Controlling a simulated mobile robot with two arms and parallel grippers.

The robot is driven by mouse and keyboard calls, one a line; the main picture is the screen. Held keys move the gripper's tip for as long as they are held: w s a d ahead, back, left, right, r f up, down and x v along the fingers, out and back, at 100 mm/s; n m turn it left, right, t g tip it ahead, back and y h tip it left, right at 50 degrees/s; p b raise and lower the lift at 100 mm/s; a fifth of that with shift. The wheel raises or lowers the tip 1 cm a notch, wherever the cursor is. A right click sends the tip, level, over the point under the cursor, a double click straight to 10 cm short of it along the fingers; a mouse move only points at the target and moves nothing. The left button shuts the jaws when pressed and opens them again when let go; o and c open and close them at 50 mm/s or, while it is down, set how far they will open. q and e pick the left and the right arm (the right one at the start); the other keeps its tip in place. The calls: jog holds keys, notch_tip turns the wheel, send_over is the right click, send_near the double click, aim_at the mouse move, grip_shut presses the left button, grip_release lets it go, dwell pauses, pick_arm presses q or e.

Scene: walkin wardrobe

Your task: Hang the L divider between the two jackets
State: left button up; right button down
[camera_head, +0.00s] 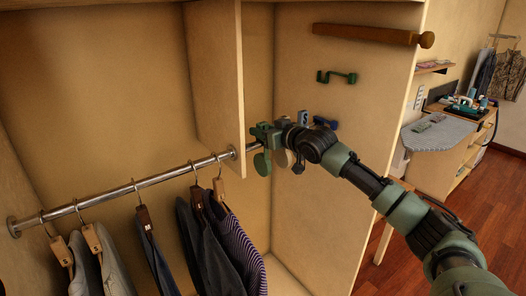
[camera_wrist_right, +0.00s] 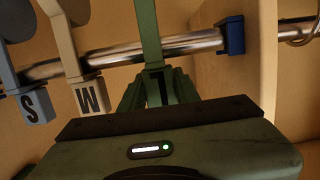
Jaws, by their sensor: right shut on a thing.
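My right gripper (camera_head: 268,137) is at the right side of the upright wooden panel and is shut on the green L divider (camera_wrist_right: 156,84). A green round part of the divider (camera_head: 262,163) hangs below the fingers. The divider is at a metal rail; I cannot tell whether it still rests on it. Several jackets and other garments hang from the main rail (camera_head: 130,189) left of the panel, including a dark one (camera_head: 218,258) and a striped one (camera_head: 246,258). Which two are the task's jackets is unclear. My left gripper is out of view.
A cream M divider (camera_wrist_right: 91,96) and a blue S divider (camera_wrist_right: 36,104) hang beside the L divider. A dark blue clip (camera_wrist_right: 232,36) sits by the panel (camera_head: 215,75). A green hook (camera_head: 337,77) and wooden rod (camera_head: 362,33) are on the side wall.

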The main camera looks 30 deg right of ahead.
jog(key=shift+r, duration=0.15)
jog(key=shift+r+p, duration=1.1)
jog(key=shift+p, duration=0.1)
jog(key=shift+f, duration=0.1)
